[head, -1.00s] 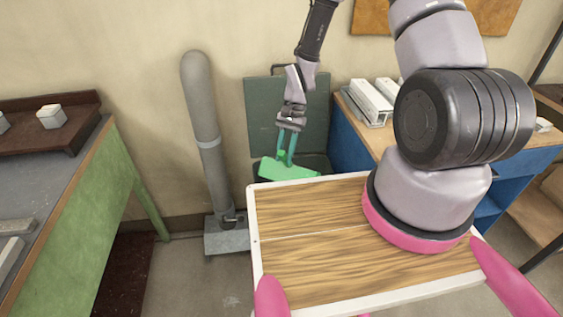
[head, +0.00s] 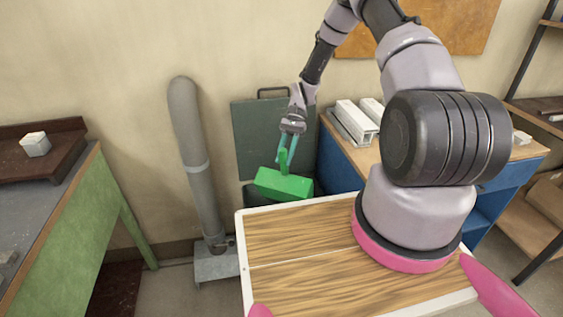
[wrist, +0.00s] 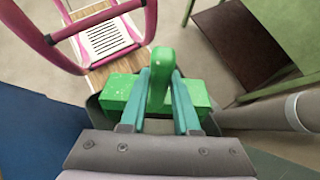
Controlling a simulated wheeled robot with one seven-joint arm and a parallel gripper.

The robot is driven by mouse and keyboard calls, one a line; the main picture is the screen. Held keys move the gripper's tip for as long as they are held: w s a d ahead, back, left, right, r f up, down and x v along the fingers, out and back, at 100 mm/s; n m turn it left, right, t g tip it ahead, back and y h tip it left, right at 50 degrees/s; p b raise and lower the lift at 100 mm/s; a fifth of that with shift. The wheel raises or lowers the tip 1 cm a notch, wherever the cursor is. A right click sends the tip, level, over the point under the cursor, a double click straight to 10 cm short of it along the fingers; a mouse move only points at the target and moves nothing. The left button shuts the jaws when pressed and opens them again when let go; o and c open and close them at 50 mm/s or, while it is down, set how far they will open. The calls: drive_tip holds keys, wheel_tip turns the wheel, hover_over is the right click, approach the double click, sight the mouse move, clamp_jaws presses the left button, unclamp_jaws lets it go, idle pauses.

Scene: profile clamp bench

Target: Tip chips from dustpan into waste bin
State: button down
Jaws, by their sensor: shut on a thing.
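The green dustpan (head: 284,186) hangs from my gripper (head: 287,152), whose teal fingers are shut on its upright handle. The wrist view shows the handle between the fingers and the speckled green pan (wrist: 118,92) crosswise beyond them. The waste bin (head: 254,196) is dark grey-green and stands against the wall, with its lid (head: 262,135) raised behind. The dustpan is over the bin's mouth and hides most of it. Its broad green face is toward the head camera and looks tilted. I cannot make out any chips in either view.
A grey duct pipe (head: 190,140) stands left of the bin. A blue bench (head: 345,165) with white profiles (head: 356,122) is close on the right. A green bench (head: 75,225) is at the left. Bare floor shows between the green bench and the pipe.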

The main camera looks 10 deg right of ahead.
drive_tip(key=shift+g+y, duration=0.5)
drive_tip(key=shift+g, duration=0.3)
drive_tip(key=shift+w+d+r, duration=0.15)
drive_tip(key=shift+w+d, duration=0.5)
drive_tip(key=shift+w, duration=0.3)
drive_tip(key=shift+w+d+r, duration=0.15)
drive_tip(key=shift+w+d, duration=0.45)
drive_tip(key=shift+w, duration=0.35)
